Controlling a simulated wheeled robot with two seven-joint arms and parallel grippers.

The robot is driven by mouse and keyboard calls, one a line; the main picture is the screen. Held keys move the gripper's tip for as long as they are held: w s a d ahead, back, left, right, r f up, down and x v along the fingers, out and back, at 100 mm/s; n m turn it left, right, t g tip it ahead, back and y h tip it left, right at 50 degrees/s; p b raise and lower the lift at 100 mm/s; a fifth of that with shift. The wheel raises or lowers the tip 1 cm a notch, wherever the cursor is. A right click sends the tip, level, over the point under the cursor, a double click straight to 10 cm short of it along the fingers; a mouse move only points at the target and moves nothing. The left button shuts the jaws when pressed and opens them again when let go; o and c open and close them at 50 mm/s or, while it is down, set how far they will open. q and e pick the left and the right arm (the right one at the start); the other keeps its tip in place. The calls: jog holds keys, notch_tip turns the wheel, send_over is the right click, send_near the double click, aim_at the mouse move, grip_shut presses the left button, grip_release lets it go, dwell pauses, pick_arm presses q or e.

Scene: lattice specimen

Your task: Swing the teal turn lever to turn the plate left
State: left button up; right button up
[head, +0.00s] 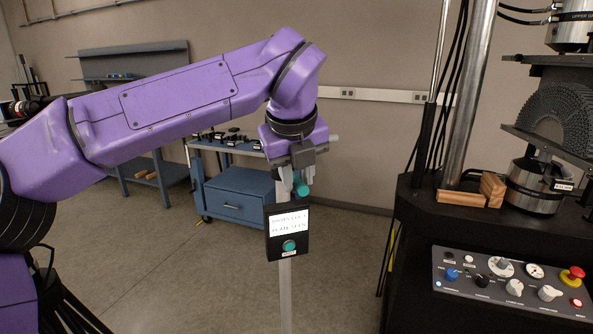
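A teal knob (302,190) shows just under my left gripper (299,176), near the top of a thin grey post. It looks like the end of the turn lever; the rest of the lever is hidden behind the gripper. The fingers point down close to the knob, and I cannot tell whether they touch it or how far apart they are. A black box (272,252) on the post carries a white label and a teal round button (289,246). At the right edge, a dark lattice specimen (548,112) stands by a tilted plate (548,146). My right gripper is not in view.
A black machine base (425,215) stands at the right, with wooden blocks (462,198) and a control panel (510,283) with knobs and a red stop button (573,273). A blue cart (238,200) stands behind the post. The floor left of the post is clear.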

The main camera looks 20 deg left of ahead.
pick_arm(q)
grip_shut()
jog(key=shift+s+a+m+h, duration=0.35)
jog(key=shift+a+m+h, duration=0.05)
jog(key=shift+a+m, duration=0.4)
jog(key=shift+s+a+m+h, duration=0.4)
jog(key=shift+a+m, duration=0.3)
jog(key=shift+m, duration=0.2)
jog(key=shift+a+m, duration=0.25)
jog(key=shift+m, duration=0.05)
jog(key=shift+o, duration=2.4)
grip_release()
jog(key=shift+r, duration=0.1)
jog(key=p+v, duration=0.3)
jog(key=v, duration=0.3)
jog(key=shift+s, duration=0.15)
